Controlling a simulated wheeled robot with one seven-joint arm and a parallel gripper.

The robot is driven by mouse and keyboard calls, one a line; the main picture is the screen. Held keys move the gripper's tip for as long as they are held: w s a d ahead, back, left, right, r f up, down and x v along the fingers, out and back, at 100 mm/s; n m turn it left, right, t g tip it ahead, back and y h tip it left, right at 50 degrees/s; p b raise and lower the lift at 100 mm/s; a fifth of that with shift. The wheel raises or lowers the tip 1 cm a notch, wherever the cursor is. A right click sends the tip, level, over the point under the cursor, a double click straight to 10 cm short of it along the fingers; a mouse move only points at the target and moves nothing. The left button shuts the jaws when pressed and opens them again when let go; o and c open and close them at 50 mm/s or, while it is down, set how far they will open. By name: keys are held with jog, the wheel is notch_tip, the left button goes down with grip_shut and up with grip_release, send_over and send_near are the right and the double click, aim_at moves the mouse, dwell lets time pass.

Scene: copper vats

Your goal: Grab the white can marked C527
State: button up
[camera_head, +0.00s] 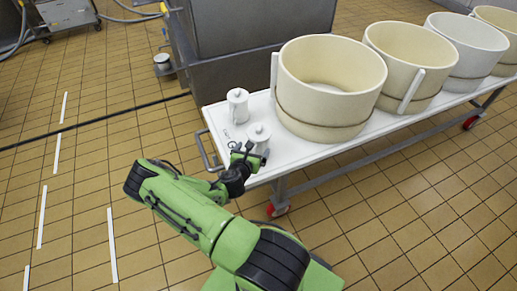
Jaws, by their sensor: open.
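Two small white cans with knobbed tops stand upright at the left end of a white-topped cart (226,133). The farther can (238,106) stands clear of my arm. The nearer can (260,136) is right at my gripper (247,152), and its lower part is partly hidden by the gripper. My gripper is open; I cannot tell whether its fingers touch this can or are around it. No marking C527 can be read on either can at this size.
Several large cream tubs, the nearest one (329,92) close right of the cans, line the cart. A metal handle (208,150) sticks out at the cart's left end. A grey metal block (250,30) stands behind. The tiled floor at left is mostly free, with a dark cable (95,122) across it.

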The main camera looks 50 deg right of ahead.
aim_at(257, 141)
jog(key=b+x, duration=0.1)
jog(key=x, duration=0.6)
jog(key=shift+w+d+b, duration=0.15)
jog(key=shift+b, duration=0.25)
jog(key=c, duration=1.2)
